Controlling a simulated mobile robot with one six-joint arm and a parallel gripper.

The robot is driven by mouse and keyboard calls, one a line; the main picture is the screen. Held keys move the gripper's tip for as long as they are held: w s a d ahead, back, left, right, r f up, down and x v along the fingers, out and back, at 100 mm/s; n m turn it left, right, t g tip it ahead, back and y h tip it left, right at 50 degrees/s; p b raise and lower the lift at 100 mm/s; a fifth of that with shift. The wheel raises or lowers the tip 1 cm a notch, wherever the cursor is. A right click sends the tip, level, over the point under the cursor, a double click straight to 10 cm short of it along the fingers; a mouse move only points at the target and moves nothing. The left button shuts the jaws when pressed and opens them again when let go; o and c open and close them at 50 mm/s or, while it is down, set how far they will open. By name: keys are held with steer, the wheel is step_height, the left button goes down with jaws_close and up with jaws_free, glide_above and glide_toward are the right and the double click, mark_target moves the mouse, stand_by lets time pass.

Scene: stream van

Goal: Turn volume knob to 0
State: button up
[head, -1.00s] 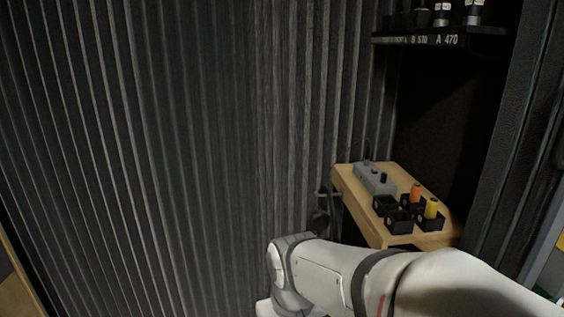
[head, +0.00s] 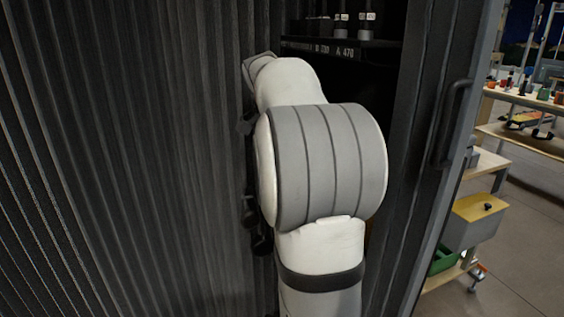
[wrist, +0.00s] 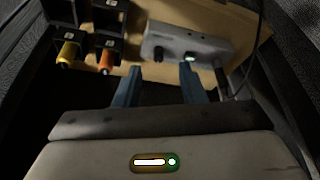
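In the wrist view, a grey box (wrist: 205,42) lies on a light wooden shelf (wrist: 128,72). It has a small dark knob (wrist: 156,53) at the left of its near side and another (wrist: 190,57) with a pale glint to the right. I cannot tell which one is the volume knob or read its setting. My gripper (wrist: 160,68) is open and empty, its two blue-grey fingers apart and pointing at the box. The left fingertip is near the left knob and the right one near the right knob; contact is unclear. In the head view my arm hides the box.
Black holders (wrist: 113,45) with a yellow piece (wrist: 68,52) and an orange piece (wrist: 106,58) stand left of the box. A cable (wrist: 253,55) runs at the right. In the head view, a ribbed dark wall (head: 120,150) is left and an upper rack (head: 335,47) is above.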

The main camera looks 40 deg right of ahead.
steer(key=shift+m, duration=0.3)
steer(key=x, duration=0.2)
steer(key=d+b+x, duration=0.1)
steer(key=x, duration=0.2)
steer(key=b+x, duration=0.1)
steer(key=x, duration=0.1)
steer(key=shift+w+d+r, duration=0.1)
steer(key=shift+d, duration=0.15)
steer(key=shift+c, duration=0.4)
jaws_close()
steer(key=shift+a, duration=0.4)
steer(key=shift+d, duration=0.4)
